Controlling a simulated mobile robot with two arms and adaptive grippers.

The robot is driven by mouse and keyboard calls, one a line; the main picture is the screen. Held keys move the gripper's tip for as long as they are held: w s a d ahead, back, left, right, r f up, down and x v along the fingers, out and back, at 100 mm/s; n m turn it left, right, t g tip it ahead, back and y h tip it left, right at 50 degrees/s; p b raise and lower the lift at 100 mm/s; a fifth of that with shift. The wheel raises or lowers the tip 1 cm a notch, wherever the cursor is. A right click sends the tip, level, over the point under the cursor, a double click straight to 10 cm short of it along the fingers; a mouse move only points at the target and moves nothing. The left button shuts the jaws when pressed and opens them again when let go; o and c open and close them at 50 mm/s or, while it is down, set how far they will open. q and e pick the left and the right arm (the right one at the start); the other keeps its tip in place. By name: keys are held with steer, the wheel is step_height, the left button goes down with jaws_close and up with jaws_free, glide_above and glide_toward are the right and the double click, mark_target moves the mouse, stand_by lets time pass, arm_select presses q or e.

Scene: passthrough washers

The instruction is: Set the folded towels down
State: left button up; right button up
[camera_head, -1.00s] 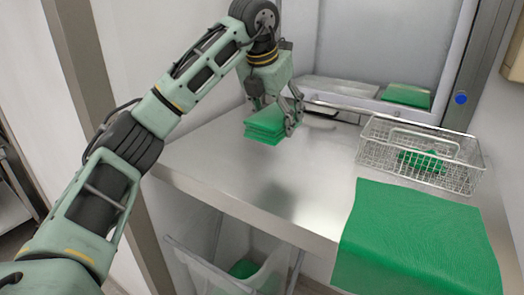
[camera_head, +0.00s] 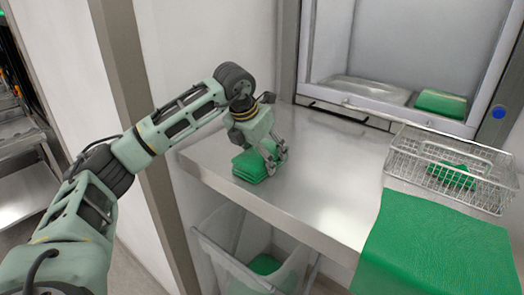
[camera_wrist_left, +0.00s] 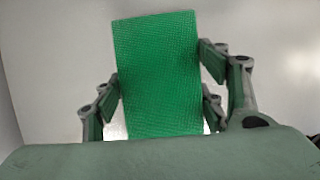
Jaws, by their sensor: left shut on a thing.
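The folded green towels (camera_head: 250,167) form a small stack at the left end of the steel counter (camera_head: 320,165). My left gripper (camera_head: 275,158) is shut on the stack, its fingers at the stack's right side in the head view. In the left wrist view the towels (camera_wrist_left: 158,75) show as a green rectangle between the fingers of the gripper (camera_wrist_left: 165,100). The stack is at or very close to the counter top; I cannot tell whether it touches. My right gripper is not in view.
A wire basket (camera_head: 402,160) with a green cloth (camera_head: 450,176) stands at the right. A large green cloth (camera_head: 435,240) covers the counter's front right. A folded green towel (camera_head: 441,103) lies in the wall opening. A bin (camera_head: 230,262) is below. The middle counter is clear.

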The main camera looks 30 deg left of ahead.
arm_select(q)
steer(key=o, duration=0.8)
steer(key=shift+c, duration=0.2)
steer(key=o, duration=0.4)
steer(key=shift+o, duration=0.2)
steer(key=shift+r, duration=0.2)
steer(key=shift+s+r, duration=0.1)
steer(key=shift+r, duration=0.2)
steer(key=b+v, duration=0.2)
steer(key=v, duration=0.9)
steer(key=shift+s, duration=0.15)
